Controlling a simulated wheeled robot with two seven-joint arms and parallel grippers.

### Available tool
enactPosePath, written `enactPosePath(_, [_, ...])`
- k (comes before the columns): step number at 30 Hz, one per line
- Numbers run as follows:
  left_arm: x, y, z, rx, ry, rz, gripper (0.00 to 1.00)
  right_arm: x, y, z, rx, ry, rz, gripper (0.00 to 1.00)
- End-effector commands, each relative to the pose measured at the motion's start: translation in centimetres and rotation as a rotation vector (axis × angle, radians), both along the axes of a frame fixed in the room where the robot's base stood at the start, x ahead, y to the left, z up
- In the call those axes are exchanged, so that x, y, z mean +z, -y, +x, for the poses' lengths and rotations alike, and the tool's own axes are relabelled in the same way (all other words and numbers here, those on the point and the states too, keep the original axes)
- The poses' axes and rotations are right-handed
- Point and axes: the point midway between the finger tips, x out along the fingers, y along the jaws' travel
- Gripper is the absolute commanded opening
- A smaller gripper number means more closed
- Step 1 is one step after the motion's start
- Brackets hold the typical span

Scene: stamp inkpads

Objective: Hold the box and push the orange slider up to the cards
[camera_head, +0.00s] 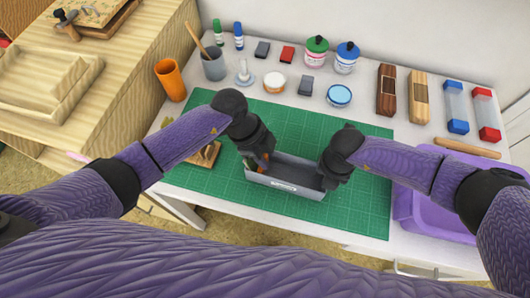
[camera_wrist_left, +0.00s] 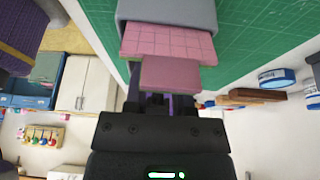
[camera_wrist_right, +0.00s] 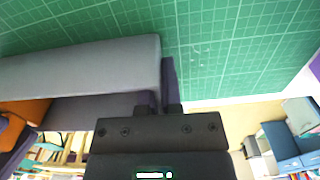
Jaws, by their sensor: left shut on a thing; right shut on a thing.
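A long grey open box (camera_head: 285,185) lies on the green cutting mat. A bit of orange, the slider (camera_head: 264,158), shows at its left end by my left gripper (camera_head: 257,166). Orange also shows between the box walls in the right wrist view (camera_wrist_right: 24,112). My right gripper (camera_head: 325,180) is shut on the wall at the box's right end. I cannot make out the cards.
A wooden block (camera_head: 205,155) stands at left, and a purple tray (camera_head: 425,215) at right. Bottles, jars, small pads and wooden pieces stand along the back of the white table.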

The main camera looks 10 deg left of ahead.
Motion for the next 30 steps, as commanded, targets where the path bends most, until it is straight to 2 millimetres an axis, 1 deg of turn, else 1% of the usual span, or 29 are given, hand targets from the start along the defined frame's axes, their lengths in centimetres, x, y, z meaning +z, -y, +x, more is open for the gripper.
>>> enactPosePath(26, [0.06,0.04,0.03,0.0,0.001,-0.002,0.0,-0.02,0.02,-0.02,0.0,-0.001,-0.001,0.0])
enactPosePath(28, [0.06,-0.11,0.06,0.0,0.001,-0.002,0.0,-0.02,0.02,-0.02,0.0,-0.001,-0.001,0.0])
enactPosePath(30, [0.05,-0.71,0.15,0.001,0.002,-0.001,0.0,-0.02,0.03,-0.02,0.0,-0.001,-0.001,0.0])
